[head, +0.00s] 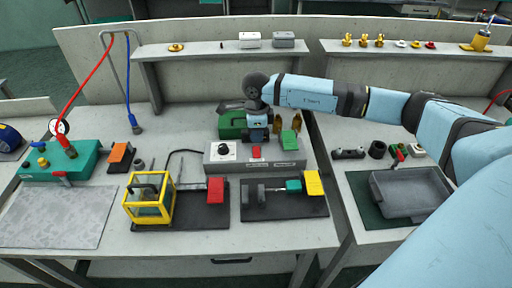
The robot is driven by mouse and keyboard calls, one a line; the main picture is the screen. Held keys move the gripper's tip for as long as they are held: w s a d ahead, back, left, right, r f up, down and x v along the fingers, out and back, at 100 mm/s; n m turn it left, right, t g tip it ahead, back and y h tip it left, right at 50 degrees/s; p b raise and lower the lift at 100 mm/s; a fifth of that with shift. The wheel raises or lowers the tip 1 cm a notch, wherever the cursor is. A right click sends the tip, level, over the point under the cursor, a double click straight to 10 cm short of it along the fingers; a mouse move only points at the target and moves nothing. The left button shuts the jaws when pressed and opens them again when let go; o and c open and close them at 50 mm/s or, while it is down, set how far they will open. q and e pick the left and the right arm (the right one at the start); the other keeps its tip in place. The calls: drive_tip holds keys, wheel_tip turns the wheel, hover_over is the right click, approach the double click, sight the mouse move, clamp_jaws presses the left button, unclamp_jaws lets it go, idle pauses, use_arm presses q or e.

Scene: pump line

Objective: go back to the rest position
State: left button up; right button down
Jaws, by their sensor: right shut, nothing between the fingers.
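My right arm (390,105) reaches in from the right edge across the bench. Its gripper (258,138) points down over the back of the grey control box (222,153), in front of a green machine (232,124). The fingers are shut with nothing between them. The gripper hides part of the green machine. I cannot tell how far it is above the box. My left gripper is not in view.
A yellow-framed guard (128,207) and a black fixture (284,213) with a yellow block stand in front. A green pump unit (60,163) with hoses is at left. A grey tray (410,192) is at right. A raised shelf (200,52) runs behind.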

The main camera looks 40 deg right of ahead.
drive_tip(key=s+a+r+m+t+y+p, duration=0.15)
drive_tip(key=s+a+m+y, duration=0.35)
drive_tip(key=a, duration=0.5)
drive_tip(key=s+a+r+m+t+y+p, duration=0.1)
drive_tip(key=s+a+r+m+t+y, duration=0.15)
drive_tip(key=a+y, duration=0.55)
drive_tip(key=s+a+r+m+t+y+p, duration=0.15)
drive_tip(key=s+a+m+y, duration=0.35)
drive_tip(key=a, duration=0.6)
drive_tip(key=s+d+f+m+t+h+p, duration=0.2)
drive_tip(key=s+d+f+m+h, duration=0.4)
drive_tip(key=m, duration=1)
drive_tip(key=s+d+f+m+t+h+p, duration=0.2)
drive_tip(key=s+d+f+m+t+h, duration=0.2)
drive_tip(key=f+m+h, duration=0.5)
drive_tip(key=s+d+f+m, duration=0.1)
drive_tip(key=s+d+m, duration=0.1)
drive_tip(key=m, duration=0.5)
drive_tip(key=shift+s+f, duration=0.35)
drive_tip(key=shift+s, duration=0.35)
